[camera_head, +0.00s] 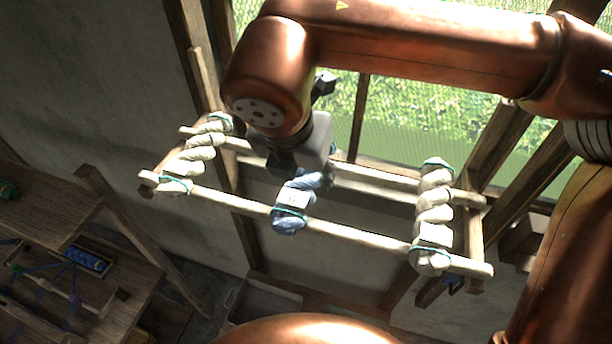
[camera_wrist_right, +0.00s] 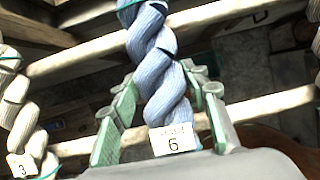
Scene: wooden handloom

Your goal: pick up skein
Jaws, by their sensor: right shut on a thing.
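A twisted blue skein (camera_head: 290,215) hangs across the two wooden rails of a rack (camera_head: 340,232), between two pale skeins. In the right wrist view the blue skein (camera_wrist_right: 160,60) carries a white tag with the number 6. My right gripper (camera_head: 303,172) comes down from above over its far part and hides some of it. In the wrist view the green fingers of the right gripper (camera_wrist_right: 163,92) stand on both sides of the blue skein, shut on it. The skein still lies at the rails. My left gripper is not in view.
A pale skein (camera_head: 197,153) is at the rack's left end and another pale skein (camera_head: 433,215) at its right end. A wooden bench (camera_head: 60,215) with a small blue item (camera_head: 86,260) stands at the lower left. A window is behind the rack.

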